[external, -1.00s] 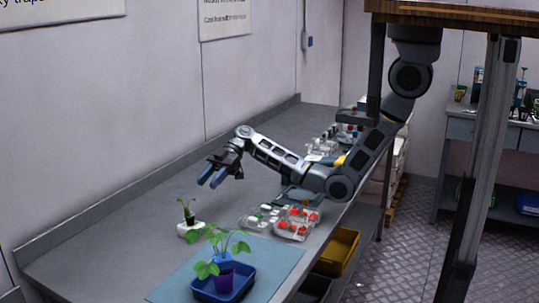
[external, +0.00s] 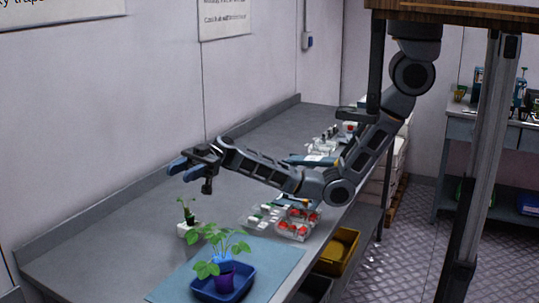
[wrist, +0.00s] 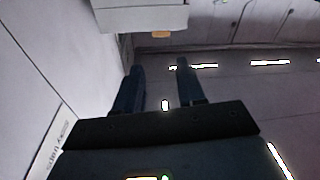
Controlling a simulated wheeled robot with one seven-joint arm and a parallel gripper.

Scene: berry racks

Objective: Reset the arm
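My gripper (external: 180,166) is held in the air above the grey bench (external: 120,211), left of the middle in the external view. Its two blue fingers point left toward the wall. In the wrist view my gripper (wrist: 160,80) has its two dark fingers spread apart with nothing between them. The arm hangs from the overhead structure at the upper right and bends over the bench.
A potted plant (external: 222,282) stands in a blue tray (external: 208,290) on a light blue mat (external: 279,259). A small plant sits in a white block (external: 186,230). Clear punnets with red berries (external: 297,224) lie under the forearm. The bench's left part is bare.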

